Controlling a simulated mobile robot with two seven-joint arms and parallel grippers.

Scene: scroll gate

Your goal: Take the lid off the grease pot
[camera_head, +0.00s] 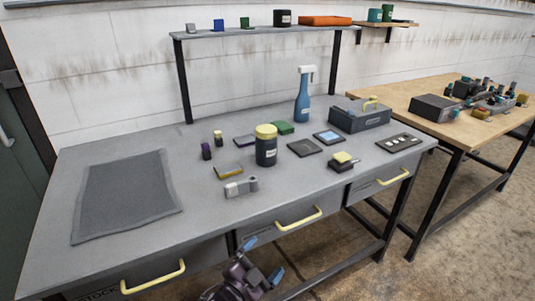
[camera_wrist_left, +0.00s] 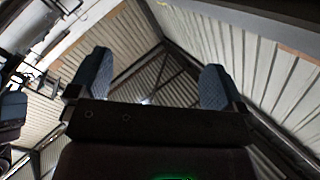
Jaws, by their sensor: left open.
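The grease pot (camera_head: 266,152) is a dark cylinder with a pale label, standing upright near the middle of the grey workbench. Its yellow lid (camera_head: 266,131) sits on top. My left gripper (camera_head: 262,260) is low at the bottom of the head view, in front of the bench's front edge and well apart from the pot. Its two blue fingertips are spread with nothing between them. In the left wrist view the open fingers (camera_wrist_left: 151,85) point toward the roof and wall, and the pot is not seen there. My right gripper is not in view.
A blue spray bottle (camera_head: 303,98) and a grey toolbox (camera_head: 360,115) stand behind the pot. A grey metal part (camera_head: 241,187) and a small block (camera_head: 228,171) lie in front-left of it. A dark mat (camera_head: 127,196) covers the left. Yellow drawer handles (camera_head: 298,219) stick out in front.

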